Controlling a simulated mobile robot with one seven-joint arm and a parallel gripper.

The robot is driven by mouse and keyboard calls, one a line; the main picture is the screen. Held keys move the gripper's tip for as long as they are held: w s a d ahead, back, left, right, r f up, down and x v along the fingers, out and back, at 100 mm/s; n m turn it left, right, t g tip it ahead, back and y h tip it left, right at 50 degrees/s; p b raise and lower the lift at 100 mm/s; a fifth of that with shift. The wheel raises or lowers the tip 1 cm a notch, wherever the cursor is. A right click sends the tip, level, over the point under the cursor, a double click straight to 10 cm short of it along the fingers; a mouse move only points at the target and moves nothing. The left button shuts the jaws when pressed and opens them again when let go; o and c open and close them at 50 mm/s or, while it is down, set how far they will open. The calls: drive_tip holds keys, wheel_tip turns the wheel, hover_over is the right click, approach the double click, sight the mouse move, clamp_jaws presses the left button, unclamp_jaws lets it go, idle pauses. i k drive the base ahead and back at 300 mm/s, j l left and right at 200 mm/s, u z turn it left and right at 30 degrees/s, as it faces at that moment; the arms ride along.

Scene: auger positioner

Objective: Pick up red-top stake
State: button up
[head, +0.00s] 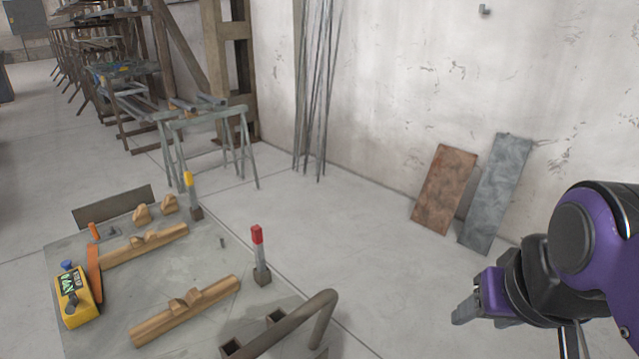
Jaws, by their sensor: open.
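The red-top stake (258,252) stands upright near the right edge of a grey table (185,262), its lower end in a small dark square socket. My gripper (462,314) is at the lower right, well to the right of the stake and apart from it. Its fingers point left, and nothing shows between them. The fingertips are small in the view, and the arm's purple and black links hide part of the gripper's far side.
A yellow-top stake (188,182) stands at the table's back edge. Wooden blocks (185,310), a yellow device (78,297) and an orange strip (94,272) lie on the table. A bent metal pipe (318,325) rises at the front right. Two metal plates (445,190) lean on the wall.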

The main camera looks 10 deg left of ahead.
sight(257, 230)
drive_tip(key=k+j+u, duration=0.15)
drive_tip(key=u, duration=0.25)
drive_tip(key=j+u, duration=0.4)
drive_tip(key=i+l+u, duration=0.15)
drive_tip(key=l, duration=0.25)
drive_tip(key=i+l+u, duration=0.15)
drive_tip(key=l, duration=0.2)
drive_tip(key=l+u, duration=0.1)
drive_tip(key=l, duration=0.3)
drive_tip(key=i, duration=0.05)
